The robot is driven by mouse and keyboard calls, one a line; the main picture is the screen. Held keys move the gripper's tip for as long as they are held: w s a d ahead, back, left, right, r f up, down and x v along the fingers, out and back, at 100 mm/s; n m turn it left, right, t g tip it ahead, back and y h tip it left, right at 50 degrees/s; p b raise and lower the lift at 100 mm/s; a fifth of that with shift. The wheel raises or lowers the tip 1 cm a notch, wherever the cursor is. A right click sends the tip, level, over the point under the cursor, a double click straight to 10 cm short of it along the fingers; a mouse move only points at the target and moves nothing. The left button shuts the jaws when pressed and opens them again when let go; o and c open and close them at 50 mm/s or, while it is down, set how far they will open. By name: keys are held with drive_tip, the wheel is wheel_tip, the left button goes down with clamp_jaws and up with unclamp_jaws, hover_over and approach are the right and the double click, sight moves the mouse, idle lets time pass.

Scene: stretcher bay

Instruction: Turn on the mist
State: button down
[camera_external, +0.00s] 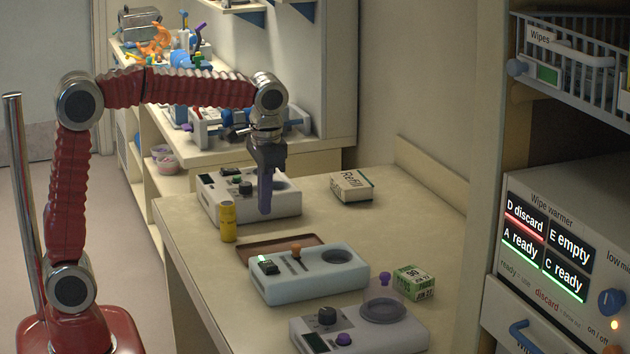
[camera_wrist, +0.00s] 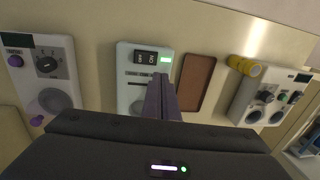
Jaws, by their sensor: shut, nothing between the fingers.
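Three control boxes stand on the table, and I cannot tell which makes mist. The front grey box (camera_external: 365,335) has a black dial, a purple button and a clear purple-knobbed cover. The back white box (camera_external: 284,203) has black knobs and a green button. My gripper (camera_external: 265,211) points down, shut and empty, above the table.
A brown tray (camera_external: 250,248), a yellow cylinder (camera_external: 228,222), a green-white carton (camera_external: 414,282) and a Refill box (camera_external: 352,186) are on the table. A wipe warmer (camera_external: 546,205) with lit labels stands at right, under a wire basket (camera_external: 585,65).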

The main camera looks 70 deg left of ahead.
drive_tip(key=shift+a+r, duration=0.2)
drive_tip(key=shift+r, duration=1.05)
drive_tip(key=shift+w, duration=0.1)
drive_tip(key=s+d+f+t, duration=0.1)
drive_tip(key=s+f+t, duration=0.1)
drive_tip(key=s, duration=0.8)
drive_tip(key=s+d+f+t+h, duration=0.1)
drive_tip(key=s+d+f+t, duration=0.1)
drive_tip(key=s, duration=0.7)
wheel_tip(320, 180, down, 3)
drive_tip(key=shift+s+r+t, duration=0.2)
drive_tip(key=shift+s+t, duration=0.2)
drive_tip(key=shift+t, duration=0.4)
drive_tip(key=shift+d+f, duration=0.1)
idle(1.0)
